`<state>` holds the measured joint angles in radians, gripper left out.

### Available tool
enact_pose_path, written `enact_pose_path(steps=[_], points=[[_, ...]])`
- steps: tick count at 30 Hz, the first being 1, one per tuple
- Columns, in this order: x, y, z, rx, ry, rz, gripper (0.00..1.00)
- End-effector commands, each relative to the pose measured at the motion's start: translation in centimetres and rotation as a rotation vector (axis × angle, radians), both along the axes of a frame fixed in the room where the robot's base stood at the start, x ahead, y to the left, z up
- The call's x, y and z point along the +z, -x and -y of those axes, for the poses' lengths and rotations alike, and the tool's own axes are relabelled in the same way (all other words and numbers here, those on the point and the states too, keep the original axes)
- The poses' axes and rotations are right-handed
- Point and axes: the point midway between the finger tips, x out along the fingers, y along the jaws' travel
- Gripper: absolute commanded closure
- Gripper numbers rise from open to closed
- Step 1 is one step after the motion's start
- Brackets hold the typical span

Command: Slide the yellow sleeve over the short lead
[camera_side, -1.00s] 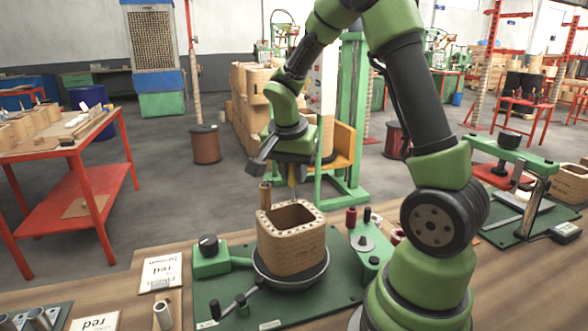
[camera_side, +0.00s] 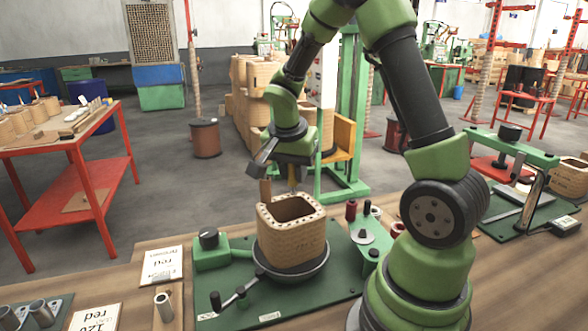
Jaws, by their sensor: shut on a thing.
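The tan wound coil (camera_side: 292,243) stands upright in a dark round dish on a green base plate. A short brown lead (camera_side: 265,191) rises upright at its back left corner. My gripper (camera_side: 291,168) is above the back of the coil, pointing down. It is shut on the small yellow sleeve (camera_side: 293,180), which shows as a thin upright strip below the gripper, mostly hidden by it. The sleeve is to the right of the lead in the picture and appears apart from it. A grey part of the gripper hangs close above the lead's top.
The green base plate (camera_side: 335,283) carries a clamp with a black knob (camera_side: 208,239) at left, a lever in front and small spools at right. A second green fixture (camera_side: 509,150) stands at right.

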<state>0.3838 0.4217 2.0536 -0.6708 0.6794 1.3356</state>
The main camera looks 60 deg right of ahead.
Motion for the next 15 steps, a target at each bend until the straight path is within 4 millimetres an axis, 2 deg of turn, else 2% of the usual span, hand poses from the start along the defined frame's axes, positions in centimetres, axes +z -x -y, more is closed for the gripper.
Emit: enact_pose_path(steps=[15], points=[[-0.92,0.02,-0.01,0.000,0.000,-0.001,1.00]])
